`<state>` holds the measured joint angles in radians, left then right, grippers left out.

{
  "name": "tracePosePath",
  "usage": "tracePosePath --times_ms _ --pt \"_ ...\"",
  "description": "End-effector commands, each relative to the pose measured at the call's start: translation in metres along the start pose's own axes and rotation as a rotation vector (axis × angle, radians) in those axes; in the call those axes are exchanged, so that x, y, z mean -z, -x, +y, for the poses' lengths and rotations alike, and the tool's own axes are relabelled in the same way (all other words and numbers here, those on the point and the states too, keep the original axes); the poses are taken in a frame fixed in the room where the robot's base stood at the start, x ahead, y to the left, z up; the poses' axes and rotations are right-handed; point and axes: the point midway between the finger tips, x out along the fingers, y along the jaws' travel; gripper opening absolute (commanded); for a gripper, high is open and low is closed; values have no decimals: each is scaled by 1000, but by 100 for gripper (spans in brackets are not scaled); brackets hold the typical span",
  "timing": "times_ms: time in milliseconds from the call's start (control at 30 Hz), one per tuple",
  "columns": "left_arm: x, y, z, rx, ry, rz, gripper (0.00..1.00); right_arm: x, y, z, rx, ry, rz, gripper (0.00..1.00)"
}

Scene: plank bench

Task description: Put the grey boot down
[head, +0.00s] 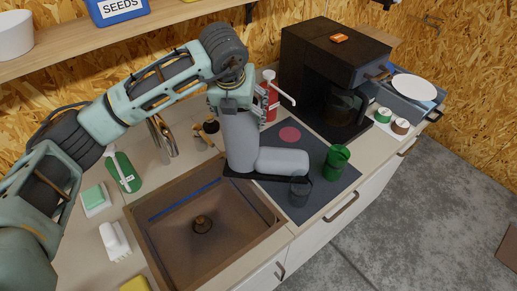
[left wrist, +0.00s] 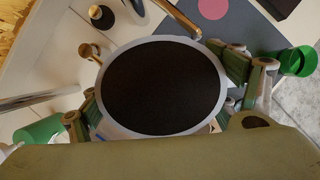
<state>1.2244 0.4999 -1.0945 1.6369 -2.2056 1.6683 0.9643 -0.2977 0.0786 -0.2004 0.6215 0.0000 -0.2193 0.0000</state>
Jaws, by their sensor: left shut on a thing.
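The grey boot (head: 240,145) is upright in the head view, with its toe to the right and a dark sole. My left gripper (head: 238,104) is shut on the top of its shaft from above. The left wrist view looks down into the boot's dark round opening (left wrist: 160,88), with a finger on either side. The boot is by the sink's back right corner and the dark mat's (head: 330,188) left part. I cannot tell whether the sole touches anything. My right gripper is not in view.
A dark see-through cup (head: 300,192) is close to the boot's toe, and a green cup (head: 337,162) stands right of it. The sink (head: 165,240) is open at front left. A red bottle (head: 269,90) and a coffee machine (head: 318,85) stand behind.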

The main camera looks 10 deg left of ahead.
Motion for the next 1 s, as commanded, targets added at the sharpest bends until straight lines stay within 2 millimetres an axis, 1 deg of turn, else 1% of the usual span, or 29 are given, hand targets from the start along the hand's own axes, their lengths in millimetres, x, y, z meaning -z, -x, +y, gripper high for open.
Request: tracePosePath --times_ms 33,67,400,767,867,1000 --pt "0 0 0 2 0 0 52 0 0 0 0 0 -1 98" --pt "0 0 0 2 0 0 49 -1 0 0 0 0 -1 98" --pt "0 0 -1 3 0 0 20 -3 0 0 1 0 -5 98" --pt "-4 6 -1 5 1 -7 20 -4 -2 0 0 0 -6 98" --pt "-7 12 -2 5 1 -7 20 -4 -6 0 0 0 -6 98" --pt "-14 29 -2 7 1 -10 20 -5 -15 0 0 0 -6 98"
